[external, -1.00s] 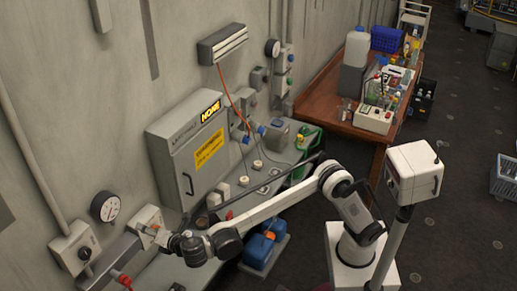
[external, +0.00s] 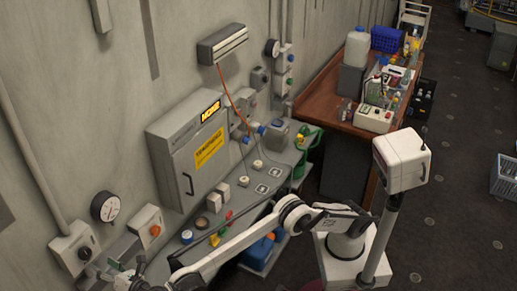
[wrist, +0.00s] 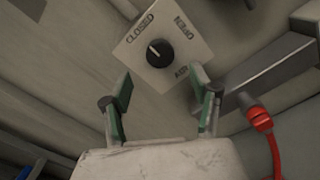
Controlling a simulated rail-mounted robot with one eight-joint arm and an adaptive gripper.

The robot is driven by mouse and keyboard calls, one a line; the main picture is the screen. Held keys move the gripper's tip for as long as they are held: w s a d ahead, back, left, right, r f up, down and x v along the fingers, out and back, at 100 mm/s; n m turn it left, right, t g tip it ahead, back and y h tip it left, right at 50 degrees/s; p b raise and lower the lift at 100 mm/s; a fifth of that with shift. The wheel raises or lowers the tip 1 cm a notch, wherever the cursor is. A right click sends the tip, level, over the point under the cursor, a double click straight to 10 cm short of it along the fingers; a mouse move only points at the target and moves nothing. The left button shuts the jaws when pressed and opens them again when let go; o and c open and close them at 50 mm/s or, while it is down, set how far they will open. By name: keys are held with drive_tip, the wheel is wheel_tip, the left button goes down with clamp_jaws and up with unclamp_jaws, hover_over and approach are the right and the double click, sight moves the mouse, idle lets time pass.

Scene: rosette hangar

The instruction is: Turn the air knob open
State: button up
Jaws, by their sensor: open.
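The air knob (wrist: 160,53) is a round black knob on a pale box (wrist: 182,42) in the wrist view, with CLOSED at upper left, AIR at lower right and a less legible label at upper right. Its white mark points up-left, toward CLOSED. The knob also shows in the external view (external: 84,253), on the grey wall box at lower left. My gripper (wrist: 160,90) is open and empty, its two green-padded fingers spread below the knob and apart from it. In the external view my gripper is at the lower left, its fingertips hard to make out.
A box with an orange button (external: 155,230) and a pressure gauge (external: 105,206) are close by on the wall. A grey bar (wrist: 265,75) and a red hose fitting (wrist: 260,118) lie right of my fingers. A bench with several coloured buttons runs along the wall.

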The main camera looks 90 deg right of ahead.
sight(87, 254)
drive_tip(key=p+x, duration=0.1)
drive_tip(key=x, duration=0.7)
drive_tip(key=shift+w+d, duration=0.15)
drive_tip(key=shift+w, duration=0.1)
drive_tip(key=c, duration=1.2)
drive_tip(key=shift+o, duration=0.2)
